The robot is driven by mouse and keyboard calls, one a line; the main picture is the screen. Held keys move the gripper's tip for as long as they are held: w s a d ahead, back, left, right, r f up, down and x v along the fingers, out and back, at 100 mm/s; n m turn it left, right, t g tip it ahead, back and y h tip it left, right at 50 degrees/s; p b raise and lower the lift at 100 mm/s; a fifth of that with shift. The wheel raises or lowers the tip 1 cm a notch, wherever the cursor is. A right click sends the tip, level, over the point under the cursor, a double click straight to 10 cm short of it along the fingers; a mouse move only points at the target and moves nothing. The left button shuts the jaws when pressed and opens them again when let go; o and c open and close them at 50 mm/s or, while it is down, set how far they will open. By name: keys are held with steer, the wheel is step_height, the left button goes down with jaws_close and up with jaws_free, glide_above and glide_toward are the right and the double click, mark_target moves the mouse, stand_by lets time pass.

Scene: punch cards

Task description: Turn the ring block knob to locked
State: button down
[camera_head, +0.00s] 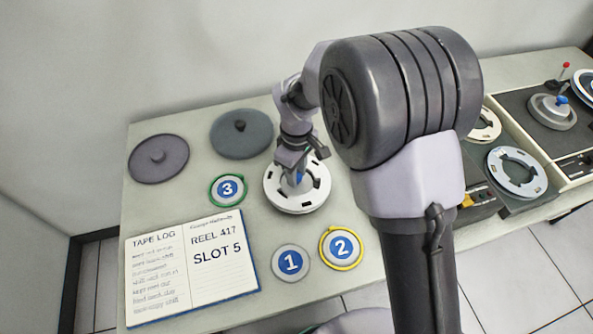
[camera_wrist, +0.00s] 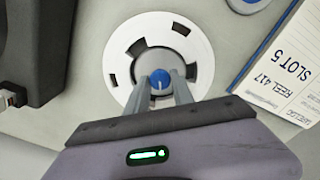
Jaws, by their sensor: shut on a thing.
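The ring block is a white ring (camera_head: 276,197) with dark slots and a grey centre, lying flat on the table left of my arm. Its ring also shows in the wrist view (camera_wrist: 119,61). A small blue knob (camera_wrist: 160,77) stands at its centre, with a thin pale mark on it. It shows partly in the head view (camera_head: 299,178), behind the fingers. My gripper (camera_wrist: 161,88) points down at the centre, its two fingers shut on the knob from either side. No locked label is readable.
Round tags 1 (camera_head: 291,262), 2 (camera_head: 342,247) and 3 (camera_head: 228,190) lie near the ring block. An open notebook (camera_head: 190,262) lies front left. Two grey discs (camera_head: 158,159) (camera_head: 241,134) lie behind. Another slotted ring (camera_head: 516,172) and equipment stand right.

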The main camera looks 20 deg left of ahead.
steer(key=m, duration=0.6)
steer(key=shift+p, duration=0.4)
steer(key=m, duration=0.6)
steer(key=shift+m, duration=0.3)
steer(key=c, duration=1.1)
jaws_free()
step_height(320, 180, up, 18)
steer(key=p, duration=0.6)
steer(key=shift+f, duration=0.25)
